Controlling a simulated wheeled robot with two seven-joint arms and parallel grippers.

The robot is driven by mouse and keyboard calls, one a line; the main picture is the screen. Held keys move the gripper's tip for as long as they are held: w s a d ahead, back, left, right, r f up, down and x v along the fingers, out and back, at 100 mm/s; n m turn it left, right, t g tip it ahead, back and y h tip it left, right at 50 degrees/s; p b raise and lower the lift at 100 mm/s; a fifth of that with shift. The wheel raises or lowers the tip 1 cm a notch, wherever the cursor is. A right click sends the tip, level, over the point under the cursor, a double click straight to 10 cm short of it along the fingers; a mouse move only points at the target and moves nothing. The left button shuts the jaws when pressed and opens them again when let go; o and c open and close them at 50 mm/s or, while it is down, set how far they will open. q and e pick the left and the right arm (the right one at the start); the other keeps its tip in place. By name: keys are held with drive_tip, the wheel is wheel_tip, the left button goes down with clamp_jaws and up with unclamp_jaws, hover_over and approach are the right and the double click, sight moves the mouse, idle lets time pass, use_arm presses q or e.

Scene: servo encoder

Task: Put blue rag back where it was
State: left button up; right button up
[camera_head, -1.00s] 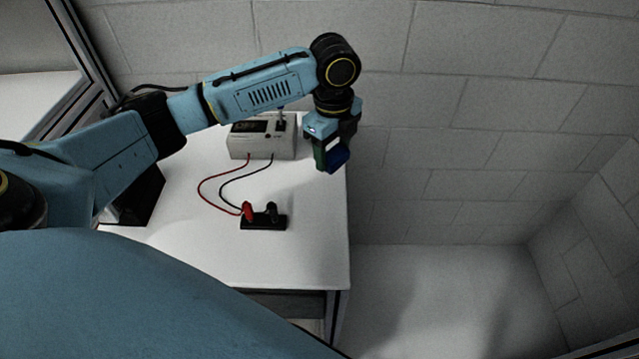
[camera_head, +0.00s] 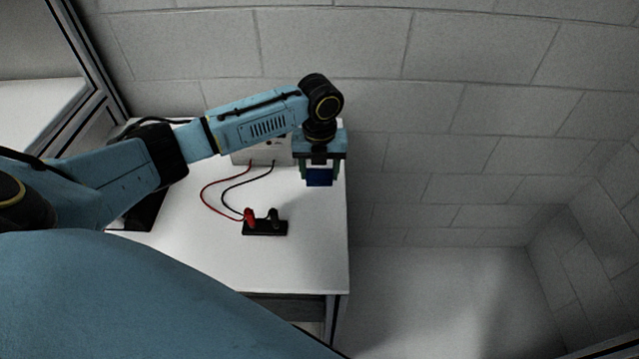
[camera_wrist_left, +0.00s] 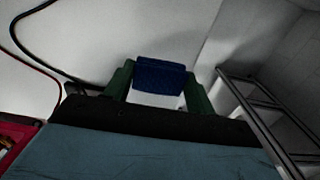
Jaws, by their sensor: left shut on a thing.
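The blue rag (camera_head: 319,177) is a small dark blue folded block between the fingers of my left gripper (camera_head: 319,174). My left gripper is shut on it and holds it over the right part of the white table, near its right edge. In the left wrist view the rag (camera_wrist_left: 160,76) sits between the two green fingers (camera_wrist_left: 158,88), with white table surface behind it. I cannot tell how high the rag is above the table. My right gripper does not show.
A grey-white box (camera_head: 262,153) with a red and a black cable stands behind, left of my gripper, partly hidden by my arm. A black block with red and black plugs (camera_head: 265,228) is on the white table (camera_head: 230,262). The table's front right is clear.

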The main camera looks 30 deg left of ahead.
sight(320, 193)
use_arm(q)
drive_tip(key=shift+f, duration=2.35)
drive_tip(key=shift+f, duration=0.1)
drive_tip(key=o, duration=1)
drive_tip(key=shift+c, duration=0.2)
wheel_tip(320, 193, up, 12)
drive_tip(key=shift+r, duration=0.15)
